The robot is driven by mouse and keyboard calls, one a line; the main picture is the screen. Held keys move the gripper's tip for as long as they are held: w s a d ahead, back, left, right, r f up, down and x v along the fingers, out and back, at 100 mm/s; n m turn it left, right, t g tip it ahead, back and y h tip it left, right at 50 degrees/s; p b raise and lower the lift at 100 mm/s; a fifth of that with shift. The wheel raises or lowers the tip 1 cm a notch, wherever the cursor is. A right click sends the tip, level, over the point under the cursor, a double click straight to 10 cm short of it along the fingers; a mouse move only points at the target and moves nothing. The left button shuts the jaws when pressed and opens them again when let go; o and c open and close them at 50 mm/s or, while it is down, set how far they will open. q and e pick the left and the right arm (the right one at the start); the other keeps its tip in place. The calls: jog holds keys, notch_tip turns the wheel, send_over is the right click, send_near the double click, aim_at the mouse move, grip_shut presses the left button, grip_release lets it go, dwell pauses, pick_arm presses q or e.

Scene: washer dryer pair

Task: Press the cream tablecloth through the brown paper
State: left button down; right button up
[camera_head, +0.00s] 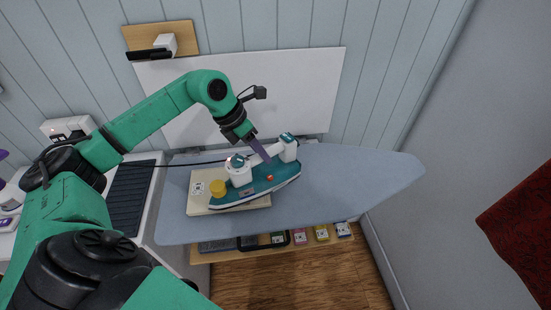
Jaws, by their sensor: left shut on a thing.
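A teal and white iron (255,188) is over the blue-grey ironing board (340,185), its nose toward the lower left. Its front part covers much of a flat beige piece (230,204) on the board. I cannot tell whether that piece is the cream tablecloth, the brown paper, or both stacked. The iron's rear part reaches past the piece's right edge. Whether the soleplate touches the cloth is not clear. My right gripper is not in view.
A yellow round thing (217,188) and a small white label show at the beige piece's left. A low shelf (318,237) with small boxes is below the board. A dark ribbed panel (131,197) lies left. The board's right end is clear. A red cloth (520,230) hangs far right.

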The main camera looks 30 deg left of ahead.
pick_arm(q)
jog(key=w+a+r+n+t+y+p, duration=0.25)
jog(key=a+r+n, duration=0.25)
jog(key=a+n, duration=0.35)
notch_tip(320, 180, down, 7)
jog(key=s+b, duration=0.1)
jog(key=b, duration=0.3)
jog(key=shift+y, duration=0.35)
jog(key=shift+d+f+g+b, duration=0.1)
jog(key=shift+f+g+b, duration=0.15)
jog(key=shift+f+b, duration=0.4)
dwell(5.4)
